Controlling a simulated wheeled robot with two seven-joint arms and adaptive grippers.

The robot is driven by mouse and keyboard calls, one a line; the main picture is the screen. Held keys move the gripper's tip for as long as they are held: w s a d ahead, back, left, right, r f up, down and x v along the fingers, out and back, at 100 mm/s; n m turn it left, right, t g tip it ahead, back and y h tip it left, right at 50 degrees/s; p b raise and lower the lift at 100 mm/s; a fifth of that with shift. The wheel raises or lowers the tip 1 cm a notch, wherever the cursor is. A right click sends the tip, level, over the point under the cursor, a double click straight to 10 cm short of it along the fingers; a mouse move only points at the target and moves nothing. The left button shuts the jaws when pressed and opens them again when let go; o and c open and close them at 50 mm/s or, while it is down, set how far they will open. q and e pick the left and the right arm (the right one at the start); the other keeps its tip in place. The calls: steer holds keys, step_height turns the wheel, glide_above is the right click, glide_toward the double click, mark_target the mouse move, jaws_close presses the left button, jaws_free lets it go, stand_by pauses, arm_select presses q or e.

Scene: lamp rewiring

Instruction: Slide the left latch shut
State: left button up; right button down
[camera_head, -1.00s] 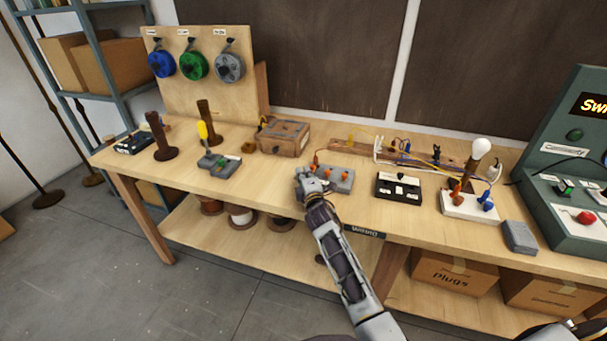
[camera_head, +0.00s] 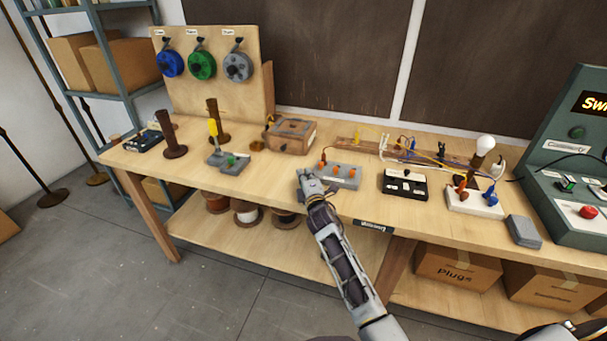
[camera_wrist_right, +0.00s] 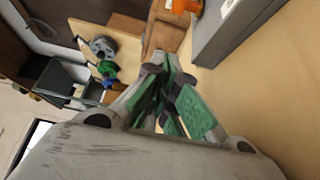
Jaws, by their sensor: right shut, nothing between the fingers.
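I cannot make out which part is the left latch.
A wooden box (camera_head: 291,136) stands behind and left of the grey block. A black tray (camera_head: 404,184) and a white lamp base (camera_head: 473,203) stand to its right. Bench surface (camera_head: 265,187) left of my gripper is clear.

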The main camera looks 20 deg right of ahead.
steer(key=shift+s, duration=0.25)
steer(key=shift+s+a, duration=0.15)
steer(key=shift+s, duration=0.15)
steer(key=shift+s+a, duration=0.1)
steer(key=shift+s, duration=3.15)
arm_select(q)
steer(key=shift+w+a, duration=0.1)
steer(key=shift+a, duration=0.2)
arm_select(e)
steer(key=shift+s+a, duration=0.15)
steer(key=shift+s, duration=0.45)
arm_select(q)
steer(key=shift+d, duration=0.1)
